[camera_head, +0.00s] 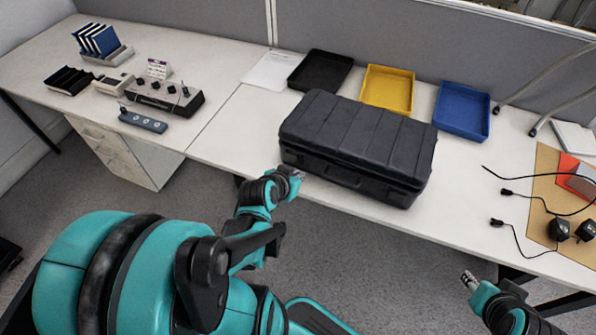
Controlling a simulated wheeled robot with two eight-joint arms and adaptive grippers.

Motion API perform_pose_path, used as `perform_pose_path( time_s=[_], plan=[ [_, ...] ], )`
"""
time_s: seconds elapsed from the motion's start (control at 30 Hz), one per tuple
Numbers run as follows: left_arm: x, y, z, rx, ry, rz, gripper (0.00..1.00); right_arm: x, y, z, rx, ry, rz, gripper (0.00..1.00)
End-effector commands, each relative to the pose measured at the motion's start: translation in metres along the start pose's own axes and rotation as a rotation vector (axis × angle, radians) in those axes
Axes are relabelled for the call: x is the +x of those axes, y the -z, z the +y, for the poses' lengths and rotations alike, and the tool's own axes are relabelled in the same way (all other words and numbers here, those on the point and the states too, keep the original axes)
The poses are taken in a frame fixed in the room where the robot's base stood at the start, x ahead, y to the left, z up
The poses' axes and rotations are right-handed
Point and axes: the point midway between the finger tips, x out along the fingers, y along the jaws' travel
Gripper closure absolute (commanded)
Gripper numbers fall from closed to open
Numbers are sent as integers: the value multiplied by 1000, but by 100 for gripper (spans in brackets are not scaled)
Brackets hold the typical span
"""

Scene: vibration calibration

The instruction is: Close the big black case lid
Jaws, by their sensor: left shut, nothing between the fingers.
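The big black case (355,150) stands on the white desk near its front edge, with its lid (362,128) lying down over the base. From this view the lid looks closed; I cannot tell whether any latch is fastened. My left gripper (298,173) is shut and empty, close to the front left corner of the case, at the desk's front edge. I cannot tell whether it touches the case. My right gripper (467,278) is low at the right, in front of the desk and apart from the case. Its fingers are too small to read.
Black (318,70), yellow (388,88) and blue (462,110) trays stand behind the case. A black device with knobs (165,96) and a power strip (143,121) are at the left. Cables and black sensors (558,229) lie at the right. Desk beside the case is clear.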

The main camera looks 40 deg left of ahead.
Motion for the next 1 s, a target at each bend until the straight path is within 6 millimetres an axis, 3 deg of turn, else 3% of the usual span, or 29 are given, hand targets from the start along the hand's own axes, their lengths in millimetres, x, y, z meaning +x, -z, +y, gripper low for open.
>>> perform_pose_path(
  time_s=[0.17,0.4,0.53,0.63,0.77,1.0],
  plan=[
    [-6,54,7,6,-38,-119,100,-35,26,0,0,0,0,60],
    [-31,156,27,9,-47,-412,100,-97,70,0,0,0,0,60],
    [-47,191,34,7,-22,-521,100,-115,83,0,0,0,0,60],
    [-53,203,37,5,-5,-566,100,-120,86,0,0,0,0,60],
    [-49,202,38,3,2,-583,100,-118,85,0,0,0,0,60],
    [-14,178,37,3,1,-581,100,-106,76,0,0,0,0,60]
  ],
)
